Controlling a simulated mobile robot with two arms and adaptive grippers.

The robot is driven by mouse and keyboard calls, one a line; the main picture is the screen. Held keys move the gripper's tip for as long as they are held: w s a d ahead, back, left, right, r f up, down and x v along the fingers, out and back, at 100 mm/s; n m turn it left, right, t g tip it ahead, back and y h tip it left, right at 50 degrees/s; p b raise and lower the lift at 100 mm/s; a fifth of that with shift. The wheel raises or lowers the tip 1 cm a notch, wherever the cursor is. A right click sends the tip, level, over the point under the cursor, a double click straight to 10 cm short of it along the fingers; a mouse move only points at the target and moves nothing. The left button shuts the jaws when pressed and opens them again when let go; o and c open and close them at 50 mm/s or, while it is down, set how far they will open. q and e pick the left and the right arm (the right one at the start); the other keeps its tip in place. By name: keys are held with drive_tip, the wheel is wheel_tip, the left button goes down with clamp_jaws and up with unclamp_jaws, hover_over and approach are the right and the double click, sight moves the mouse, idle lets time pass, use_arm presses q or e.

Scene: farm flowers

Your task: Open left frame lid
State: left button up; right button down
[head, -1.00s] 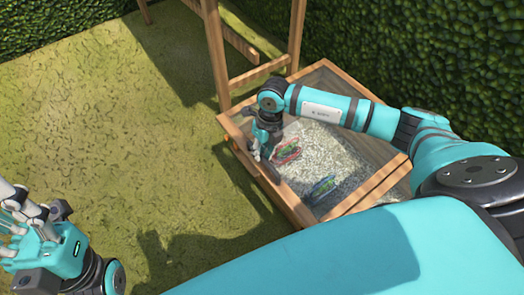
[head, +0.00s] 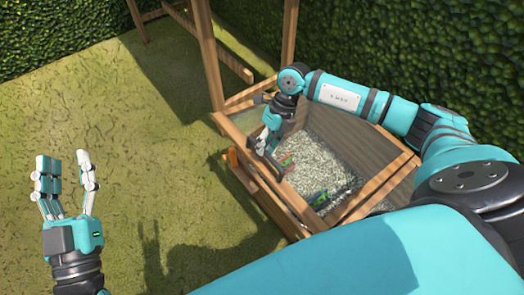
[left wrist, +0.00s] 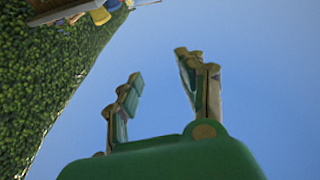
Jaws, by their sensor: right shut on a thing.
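The wooden cold frame (head: 270,203) stands at the hedge, with pale gravel inside. Its lid (head: 299,208) is a wooden-edged pane; its front rail stands a little above the box front, so the lid looks partly raised. My right gripper (head: 262,150) is at the lid's front rail and shut on it; its fingertips are small and partly hidden. My left gripper (head: 69,185) is open and empty, fingers up, over the grass at the left, well apart from the frame. It also shows open against the sky in the left wrist view (left wrist: 160,85).
Tall hedge (head: 400,60) closes off the back and right. Open grass (head: 130,120) lies to the left.

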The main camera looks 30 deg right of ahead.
use_arm(q)
drive_tip(key=s+a+f+g+y+p, duration=0.25)
drive_tip(key=f+g, duration=0.35)
drive_tip(key=f, duration=0.3)
drive_tip(key=s+a+f+g+y+p, duration=0.2)
drive_tip(key=s+f+g, duration=0.2)
drive_tip(key=f+g, duration=0.4)
drive_tip(key=s+a+f+g+y+p, duration=0.1)
drive_tip(key=s+a+f+g+p, duration=0.2)
drive_tip(key=s, duration=0.5)
drive_tip(key=shift+s+f+n+g+p, duration=0.4)
drive_tip(key=shift+g+p, duration=0.05)
drive_tip(key=shift+g, duration=0.05)
use_arm(e)
drive_tip(key=w+d+r+y, duration=0.1)
drive_tip(key=d+r, duration=0.6)
drive_tip(key=r, duration=0.3)
drive_tip(key=d+r+y, duration=0.1)
drive_tip(key=d+r, duration=0.6)
drive_tip(key=r, duration=0.3)
drive_tip(key=shift+w+y, duration=0.3)
drive_tip(key=shift+w, duration=0.1)
